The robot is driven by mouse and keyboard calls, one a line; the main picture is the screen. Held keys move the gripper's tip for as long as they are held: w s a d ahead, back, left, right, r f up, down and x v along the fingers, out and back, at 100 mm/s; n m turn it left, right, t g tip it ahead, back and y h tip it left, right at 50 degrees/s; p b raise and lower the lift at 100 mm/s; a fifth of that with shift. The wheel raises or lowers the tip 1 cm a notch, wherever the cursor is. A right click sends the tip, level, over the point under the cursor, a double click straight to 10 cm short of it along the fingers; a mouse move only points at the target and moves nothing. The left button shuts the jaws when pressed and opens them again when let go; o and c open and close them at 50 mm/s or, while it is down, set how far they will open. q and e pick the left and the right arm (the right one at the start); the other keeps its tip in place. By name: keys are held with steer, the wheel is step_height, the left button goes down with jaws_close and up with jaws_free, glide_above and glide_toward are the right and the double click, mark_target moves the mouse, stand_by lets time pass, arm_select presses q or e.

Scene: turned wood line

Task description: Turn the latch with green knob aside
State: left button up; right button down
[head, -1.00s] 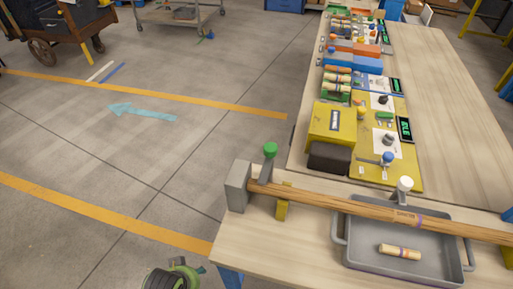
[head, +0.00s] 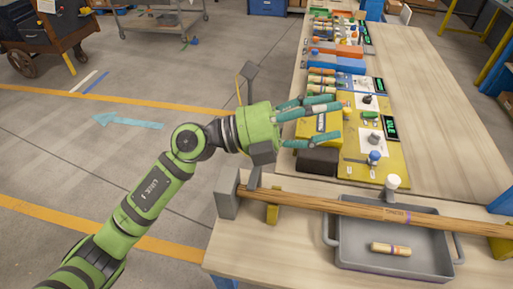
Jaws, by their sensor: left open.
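The latch (head: 254,179) stands at the left end of the long wooden bar (head: 300,199), beside a grey end block (head: 228,194). Only its grey stem shows; its green knob is hidden behind my left gripper. My left gripper (head: 325,123) is open, with its teal fingers spread and pointing right over the yellow box (head: 316,127). Its green palm is in line with the latch's top; I cannot tell whether they touch. My right gripper is not in view.
A white knob (head: 393,182) stands behind the bar on the right. A grey tray (head: 357,262) with a wooden roller (head: 391,249) sits partly under the bar. Several stations line the long table (head: 440,110). The front left tabletop is clear.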

arm_select(q)
steer(key=w+a+f+m+y+p, duration=0.1)
steer(key=w+a+f+y, duration=0.2)
steer(key=f+y, duration=0.2)
steer(key=w+a+f+m+y+p, duration=0.1)
steer(key=w+a+f+m+y, duration=0.1)
steer(key=a+f+y, duration=0.2)
steer(key=w+a+f+m+t+y, duration=0.1)
steer(key=w+a+f+m+y, duration=0.1)
steer(key=f+y, duration=0.6)
steer(key=shift+w+a+p, duration=0.4)
steer(key=shift+w+a, duration=0.45)
steer(key=shift+a, duration=0.05)
steer(key=shift+w+d+f, duration=0.1)
steer(key=shift+d+f, duration=0.1)
steer(key=shift+f, duration=0.3)
jaws_close()
